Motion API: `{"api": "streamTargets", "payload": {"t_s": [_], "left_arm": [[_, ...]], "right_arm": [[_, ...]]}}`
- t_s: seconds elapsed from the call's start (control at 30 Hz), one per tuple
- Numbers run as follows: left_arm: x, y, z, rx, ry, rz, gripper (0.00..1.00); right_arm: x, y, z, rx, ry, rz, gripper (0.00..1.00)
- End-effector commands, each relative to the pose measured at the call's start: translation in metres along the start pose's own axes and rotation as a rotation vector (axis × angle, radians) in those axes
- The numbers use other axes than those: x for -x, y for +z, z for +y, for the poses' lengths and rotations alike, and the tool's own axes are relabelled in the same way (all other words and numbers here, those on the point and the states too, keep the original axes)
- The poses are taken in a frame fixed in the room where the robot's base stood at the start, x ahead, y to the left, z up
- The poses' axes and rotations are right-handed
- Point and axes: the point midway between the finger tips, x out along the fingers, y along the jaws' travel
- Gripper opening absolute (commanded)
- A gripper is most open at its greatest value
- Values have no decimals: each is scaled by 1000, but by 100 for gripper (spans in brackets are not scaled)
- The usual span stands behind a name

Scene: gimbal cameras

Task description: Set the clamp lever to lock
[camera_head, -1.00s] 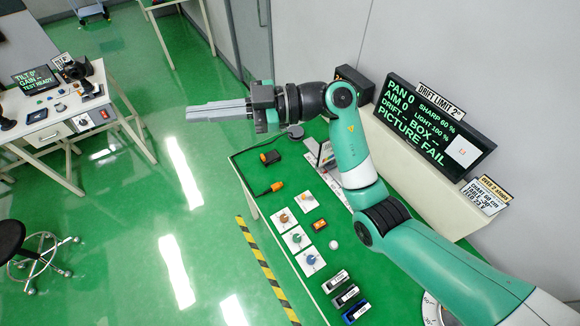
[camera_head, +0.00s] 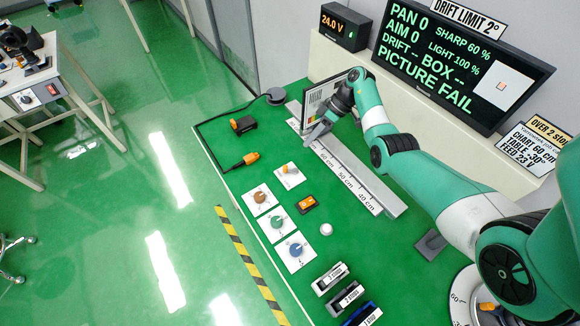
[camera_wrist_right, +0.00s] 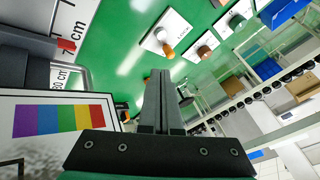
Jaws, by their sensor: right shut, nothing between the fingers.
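An orange-tipped lever (camera_head: 290,168) stands on a small white plate near the middle of the green bench. My right gripper (camera_head: 312,134) is shut and empty, low beside the chart stand at the rail's far end, apart from the lever. Its closed fingers (camera_wrist_right: 160,80) show in the wrist view. My left gripper is not in view.
The colour chart (camera_wrist_right: 60,118) is close beside the right gripper. A scale rail (camera_head: 350,180) runs along the bench. Knobs on plates (camera_head: 277,223), an orange switch (camera_head: 307,202) and a white ball (camera_head: 326,229) lie nearer. The monitor (camera_head: 450,60) reads "PICTURE FAIL".

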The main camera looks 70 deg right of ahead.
Motion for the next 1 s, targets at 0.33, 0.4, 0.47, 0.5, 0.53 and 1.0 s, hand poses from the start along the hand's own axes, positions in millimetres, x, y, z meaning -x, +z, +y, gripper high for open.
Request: {"api": "streamTargets", "payload": {"t_s": [0.33, 0.4, 0.47, 0.5, 0.53, 1.0], "left_arm": [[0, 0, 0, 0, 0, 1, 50], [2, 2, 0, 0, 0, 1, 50], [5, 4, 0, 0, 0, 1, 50], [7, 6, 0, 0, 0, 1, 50], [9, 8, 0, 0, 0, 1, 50], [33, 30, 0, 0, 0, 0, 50]], "right_arm": [[-1, -1, 0, 1, 1, 2, 0], [-6, 0, 0, 1, 0, 2, 0], [-14, 1, 0, 1, -1, 1, 0], [-20, 1, 1, 1, -1, 0, 0], [-26, 1, 1, 1, -1, 0, 0], [-98, 0, 0, 2, 1, 2, 0]]}}
